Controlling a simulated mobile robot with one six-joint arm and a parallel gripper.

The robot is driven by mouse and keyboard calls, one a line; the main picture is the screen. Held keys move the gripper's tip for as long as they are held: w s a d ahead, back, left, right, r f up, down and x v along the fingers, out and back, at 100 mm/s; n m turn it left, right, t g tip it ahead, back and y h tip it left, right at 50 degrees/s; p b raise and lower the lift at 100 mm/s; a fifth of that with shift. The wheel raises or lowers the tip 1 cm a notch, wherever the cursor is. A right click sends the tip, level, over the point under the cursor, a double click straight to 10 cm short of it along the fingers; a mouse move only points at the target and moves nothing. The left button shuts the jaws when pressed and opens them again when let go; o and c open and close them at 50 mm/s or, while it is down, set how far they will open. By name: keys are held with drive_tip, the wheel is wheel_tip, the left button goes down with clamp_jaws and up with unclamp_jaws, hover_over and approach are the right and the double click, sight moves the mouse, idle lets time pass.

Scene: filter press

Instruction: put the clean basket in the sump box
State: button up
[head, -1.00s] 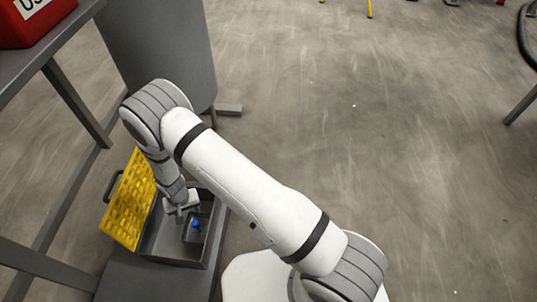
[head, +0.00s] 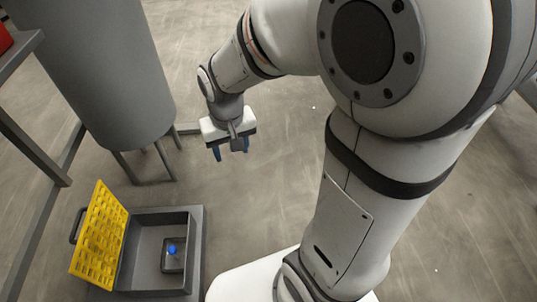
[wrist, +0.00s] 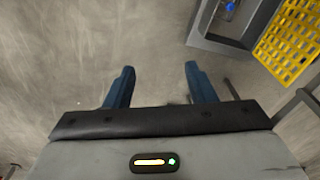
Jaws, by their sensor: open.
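The sump box (head: 190,225) is a grey open-topped box low at the lower left of the head view, its yellow grated lid (head: 98,238) tilted up on the left. Inside, at the right of its floor, sits a small grey square piece with a blue knob (head: 172,249); it looks like the basket, though whether it is the clean one I cannot tell. My gripper (head: 231,154) is open and empty, up and away from the box. In the wrist view its blue fingers (wrist: 159,70) are spread over bare floor, with the box at the upper right.
A large grey tank (head: 100,70) on legs stands behind the box. A grey table frame (head: 30,145) runs along the left edge, with part of a red thing on top. The concrete floor (head: 215,30) behind my arm is clear.

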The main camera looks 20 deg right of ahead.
drive_tip(key=s+d+r, duration=0.4)
drive_tip(key=s+d, duration=0.2)
drive_tip(key=s, duration=0.2)
drive_tip(key=shift+s+d, duration=0.15)
drive_tip(key=shift+s, duration=0.15)
